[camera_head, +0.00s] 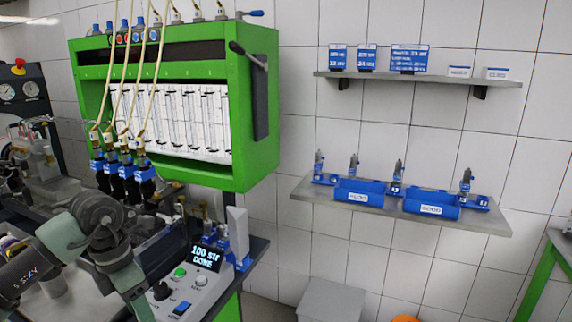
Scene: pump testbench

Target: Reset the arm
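My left arm (90,235) comes in from the lower left, with dark grey joints and grey-green links. It bends at a round joint, and a link (128,283) runs down out of the bottom edge beside the control box. My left gripper is not visible. My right arm and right gripper do not show at all. The control box (188,290) has a display (206,257) that reads "100", partly unclear letters and "DONE". It carries a green button, a white button, a blue switch and a black knob.
A green test bench (262,150) with flow tubes and hoses stands behind the arm. Blue-capped connectors (122,172) hang close behind the arm. Two wall shelves hold blue signs (408,58) and blue bins (430,203). A grey box (330,300) stands below; space before the shelves looks free.

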